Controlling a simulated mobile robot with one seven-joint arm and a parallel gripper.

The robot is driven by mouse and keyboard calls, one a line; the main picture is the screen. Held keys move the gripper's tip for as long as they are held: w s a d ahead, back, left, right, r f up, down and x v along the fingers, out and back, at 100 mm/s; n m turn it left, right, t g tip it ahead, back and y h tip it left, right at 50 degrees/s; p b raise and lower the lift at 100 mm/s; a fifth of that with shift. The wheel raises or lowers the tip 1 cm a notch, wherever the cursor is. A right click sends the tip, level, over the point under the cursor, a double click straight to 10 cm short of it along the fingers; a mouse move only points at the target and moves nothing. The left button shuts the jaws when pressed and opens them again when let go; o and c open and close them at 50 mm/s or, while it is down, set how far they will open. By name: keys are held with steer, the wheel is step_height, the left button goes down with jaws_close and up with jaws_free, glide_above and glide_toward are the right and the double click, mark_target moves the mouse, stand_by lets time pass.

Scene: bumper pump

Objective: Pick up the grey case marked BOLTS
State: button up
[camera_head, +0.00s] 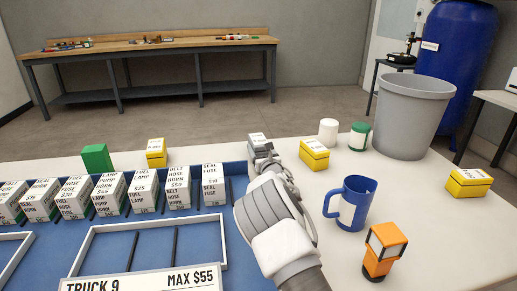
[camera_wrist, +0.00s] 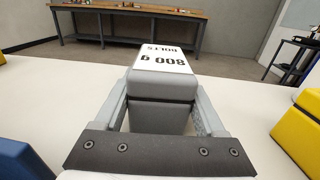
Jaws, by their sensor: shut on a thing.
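The grey case (camera_wrist: 162,88) has a white top label reading "800 g BOLTS", upside down in the wrist view. My gripper (camera_wrist: 162,110) is shut on it, with one finger along each side. In the head view the case (camera_head: 257,139) shows just beyond my gripper (camera_head: 264,157), at the far right corner of the blue tray. My arm hides most of the case there. I cannot tell whether its underside touches the table.
The blue tray (camera_head: 238,172) holds a row of several white-labelled boxes. Yellow cases (camera_head: 314,154), a blue mug (camera_head: 350,203), an orange item (camera_head: 383,248), a white jar (camera_head: 328,132), a green jar (camera_head: 359,136) and a grey bin (camera_head: 404,115) stand to the right.

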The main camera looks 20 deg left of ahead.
mark_target(260, 141)
jaws_close()
steer(key=shift+r, duration=0.2)
steer(key=shift+r, duration=0.45)
step_height(260, 141, up, 4)
steer(key=shift+f+p, duration=0.15)
steer(key=shift+p, duration=0.75)
steer(key=w+d+r+p, duration=0.3)
steer(key=w+r, duration=0.3)
steer(key=w, duration=0.5)
steer(key=shift+d+r+p, duration=0.2)
steer(key=shift+d+p, duration=0.1)
steer(key=shift+d, duration=0.1)
